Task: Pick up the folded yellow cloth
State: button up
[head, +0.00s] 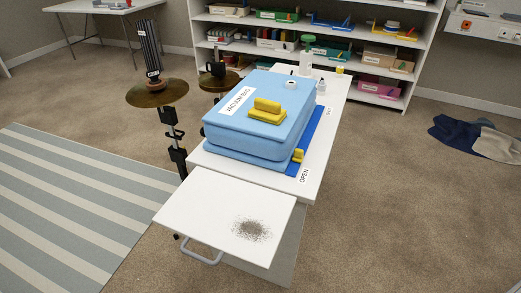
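No plainly recognisable folded yellow cloth shows. A yellow stepped block-like thing (265,109) lies on top of a light blue vacuum bag (235,128); I cannot tell whether it is folded cloth. A smaller yellow piece (298,156) sits at the bag's lower right, on a blue strip along its side. The bag rests on a white table (312,175), with a label reading "OPEN" near its right edge. My gripper is not in view.
A lower white panel (190,208) with a dark speckled patch and a grey handle juts out in front. Brass discs on stands (157,93) are at left. Small bottles (305,62) stand behind the bag. Shelves (300,22) line the back. Clothes (470,137) lie right; carpet between is clear.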

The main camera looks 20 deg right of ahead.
aim_at(265, 110)
jog(key=l+u, duration=0.1)
jog(key=l, duration=0.75)
jog(key=k+l+u, duration=0.1)
jog(key=l, duration=0.75)
